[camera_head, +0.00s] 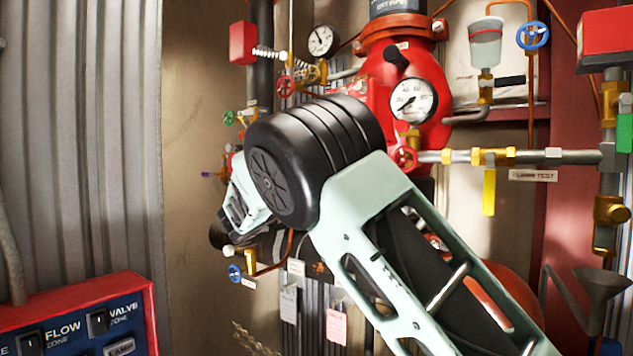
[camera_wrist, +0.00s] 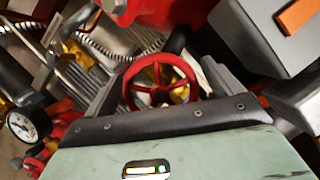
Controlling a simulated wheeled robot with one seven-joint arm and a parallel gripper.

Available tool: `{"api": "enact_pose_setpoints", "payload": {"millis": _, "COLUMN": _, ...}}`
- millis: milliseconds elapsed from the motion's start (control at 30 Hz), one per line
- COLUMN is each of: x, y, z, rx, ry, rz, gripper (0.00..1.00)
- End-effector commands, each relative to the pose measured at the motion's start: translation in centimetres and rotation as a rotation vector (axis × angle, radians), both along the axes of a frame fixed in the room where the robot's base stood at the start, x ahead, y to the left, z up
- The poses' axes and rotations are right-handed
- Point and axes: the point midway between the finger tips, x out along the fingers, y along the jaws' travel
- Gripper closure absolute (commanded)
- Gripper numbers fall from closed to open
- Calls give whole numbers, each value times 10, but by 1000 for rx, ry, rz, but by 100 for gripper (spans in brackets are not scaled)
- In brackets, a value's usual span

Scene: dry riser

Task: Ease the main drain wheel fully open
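A red spoked handwheel (camera_wrist: 160,84) with a yellow part behind it sits in the middle of the wrist view. No label on it is readable, so I cannot confirm that it is the main drain wheel. My gripper (camera_wrist: 165,76) is open, with one dark finger on each side of the wheel. I cannot tell whether the fingers touch the rim. I cannot make out this wheel there; my wrist covers part of that area.
A large gauge (camera_head: 412,100) is on the riser. Hanging tags (camera_head: 336,326) are below my wrist. A red-framed control panel (camera_head: 80,318) stands lower left.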

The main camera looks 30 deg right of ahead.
Motion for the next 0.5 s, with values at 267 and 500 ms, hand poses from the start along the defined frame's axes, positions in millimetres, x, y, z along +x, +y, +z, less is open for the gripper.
{"api": "enact_pose_setpoints", "payload": {"millis": 267, "x": 0, "y": 2, "z": -1, "rx": 0, "ry": -3, "rz": 0, "gripper": 9}}
{"api": "enact_pose_setpoints", "payload": {"millis": 500, "x": -4, "y": 32, "z": -16, "rx": 0, "ry": -4, "rz": 4, "gripper": 9}}
